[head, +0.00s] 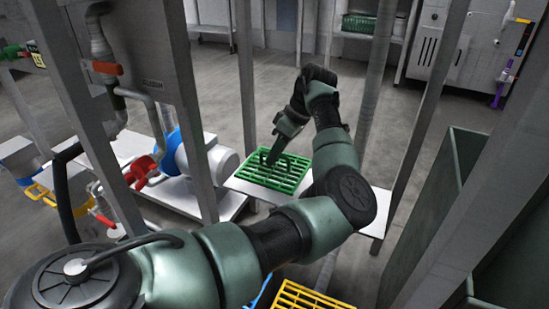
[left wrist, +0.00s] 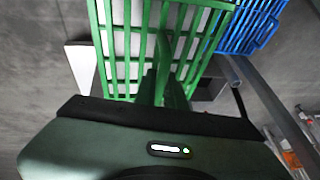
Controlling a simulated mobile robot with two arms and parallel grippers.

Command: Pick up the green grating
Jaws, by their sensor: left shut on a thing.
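The green grating (head: 268,179) is a slatted rectangular panel in the middle of the head view, over a pale flat shelf (head: 240,187). Whether it rests on the shelf or hangs just above it I cannot tell. My left gripper (head: 272,158) reaches down onto the grating from above and is shut on it. In the left wrist view the green grating (left wrist: 94,22) fills the top middle, with the fingers of my left gripper (left wrist: 164,88) closed at one of its bars. My right gripper is not in view.
Grey metal posts (head: 244,75) stand around the shelf. A dark green bin (head: 460,170) is at right. A yellow grating (head: 305,297) lies at the bottom edge. A blue grating (left wrist: 243,28) shows in the left wrist view. Pipes with red valve handles (head: 140,168) are at left.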

